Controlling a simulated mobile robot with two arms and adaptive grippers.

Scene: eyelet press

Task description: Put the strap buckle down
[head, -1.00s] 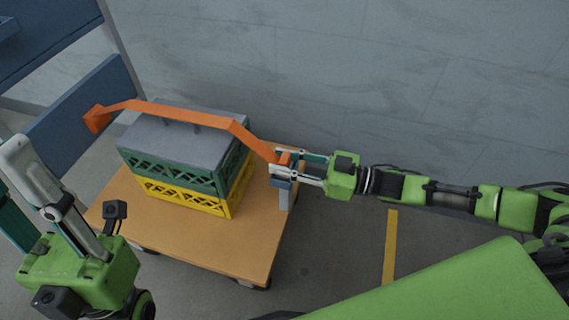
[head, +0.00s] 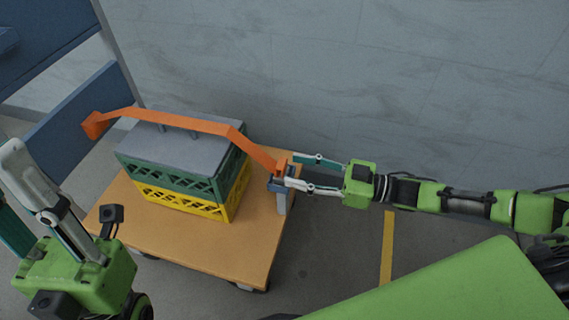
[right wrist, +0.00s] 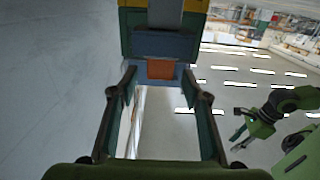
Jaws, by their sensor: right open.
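An orange strap (head: 185,122) runs over the grey lid of stacked crates. Its right end, the strap buckle (head: 279,167), is at the top of a blue-grey post (head: 281,198) at the cart's right edge; whether it is hooked there I cannot tell. My right gripper (head: 291,170) is open with its fingers spread close to the buckle. In the right wrist view the orange buckle (right wrist: 161,69) shows between the fingertips, in front of a blue bracket (right wrist: 158,46), with gaps on both sides. My left gripper (head: 8,168) is at lower left, its fingers apart and empty.
A green crate (head: 185,179) sits on a yellow crate (head: 180,198) on a wooden cart (head: 228,245). The strap's other end (head: 93,125) hangs at the left near a blue panel (head: 85,110). A grey wall (head: 400,90) stands behind. Floor right of the cart is clear.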

